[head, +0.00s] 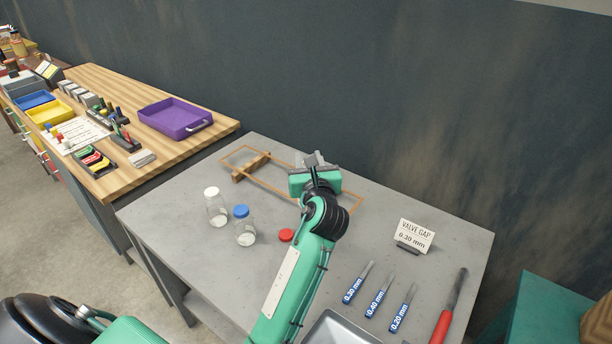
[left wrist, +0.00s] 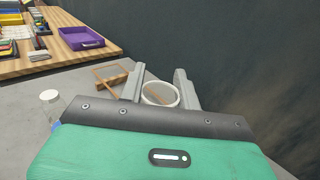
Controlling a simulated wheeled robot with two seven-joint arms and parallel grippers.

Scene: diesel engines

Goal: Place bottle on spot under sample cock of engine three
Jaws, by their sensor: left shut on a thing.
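My left gripper (head: 315,161) is over the far part of the grey table, with its arm reaching in from below. In the left wrist view its two grey fingers (left wrist: 159,88) stand on either side of a round, see-through thing with a pale rim (left wrist: 162,101) and are shut on it. I cannot tell for sure whether this is a bottle; the gripper hides it in the head view. A clear bottle with a white cap (head: 216,208) and one with a blue cap (head: 244,227) stand upright on the table. A red cap (head: 286,235) shows beside my forearm. No sample cock is in view.
A thin brown frame (head: 236,154) and a wooden block (head: 250,168) lie near the gripper. A valve gap sign (head: 415,236), several feeler gauges (head: 377,297) and a red-handled tool (head: 445,318) are at right. A purple tray (head: 176,119) is on the wooden bench. A dark wall stands behind.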

